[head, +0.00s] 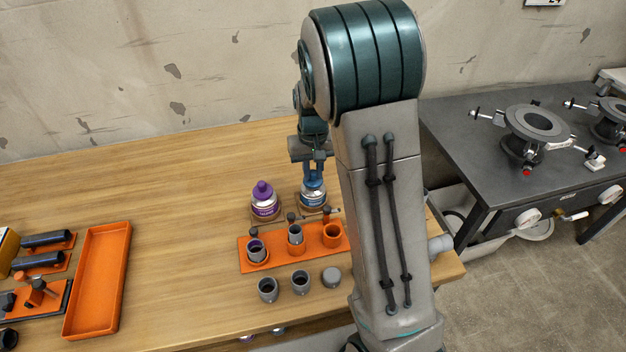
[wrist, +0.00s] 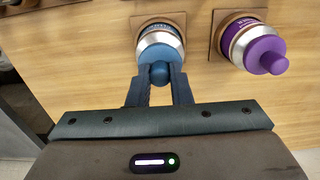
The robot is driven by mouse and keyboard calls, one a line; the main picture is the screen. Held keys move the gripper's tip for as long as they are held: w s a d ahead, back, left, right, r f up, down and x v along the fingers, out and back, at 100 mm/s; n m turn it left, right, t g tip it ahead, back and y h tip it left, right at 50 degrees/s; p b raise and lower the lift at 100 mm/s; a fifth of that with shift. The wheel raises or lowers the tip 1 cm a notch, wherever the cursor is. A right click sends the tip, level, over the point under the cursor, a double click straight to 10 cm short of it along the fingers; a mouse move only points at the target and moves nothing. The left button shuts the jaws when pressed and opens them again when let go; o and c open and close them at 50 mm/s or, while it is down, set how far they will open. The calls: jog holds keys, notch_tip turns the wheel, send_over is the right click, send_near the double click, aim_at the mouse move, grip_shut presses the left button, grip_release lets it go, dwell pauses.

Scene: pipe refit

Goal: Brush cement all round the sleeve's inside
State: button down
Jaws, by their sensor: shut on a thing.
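My gripper (head: 313,166) is shut on the round blue knob (wrist: 159,73) on top of the blue-labelled cement can (head: 313,197). In the wrist view the can's blue cap (wrist: 160,50) appears seated on it. Any brush under the cap is hidden. A purple-capped can (head: 265,204) stands just left of it and shows in the wrist view too (wrist: 255,42). An orange stand (head: 280,262) holds a grey sleeve with a purple rim (head: 257,254) at left and another grey sleeve (head: 295,238) in the middle. I cannot tell which sleeve is the task's.
Several grey fittings (head: 268,290) stand in front of the orange stand. An empty orange tray (head: 98,280) and dark pipes on orange holders (head: 45,240) are at the left. The wood table between tray and stand is clear. A dark metal bench (head: 470,150) stands at the right.

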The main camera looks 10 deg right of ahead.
jog(key=shift+r+p, duration=2.65)
jog(key=shift+r, duration=1.25)
jog(key=shift+r+p, duration=0.7)
jog(key=shift+r, duration=0.25)
